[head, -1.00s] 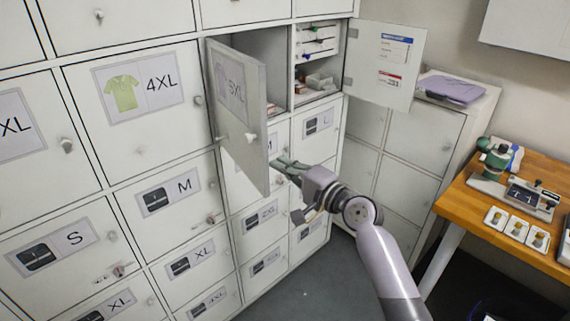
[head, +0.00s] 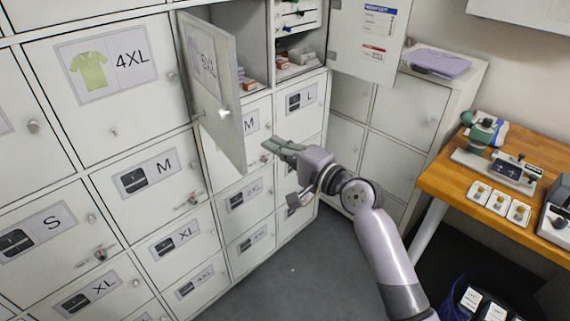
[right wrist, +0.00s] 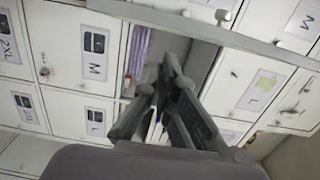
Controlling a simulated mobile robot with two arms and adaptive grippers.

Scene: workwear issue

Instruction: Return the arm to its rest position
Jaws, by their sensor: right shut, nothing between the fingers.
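My right gripper (head: 268,150) is shut and empty in front of the lockers, just right of the open 5XL door (head: 213,90). Its arm comes in from the bottom right of the head view. In the right wrist view the closed fingers (right wrist: 165,75) point towards the locker fronts, with an open compartment behind them. My left gripper is not in view.
The locker wall (head: 110,130) fills the left and middle. Another open door (head: 368,40) stands at the upper right. A wooden table (head: 500,212) with devices and small cards is on the right. Grey floor (head: 300,275) is clear below the arm.

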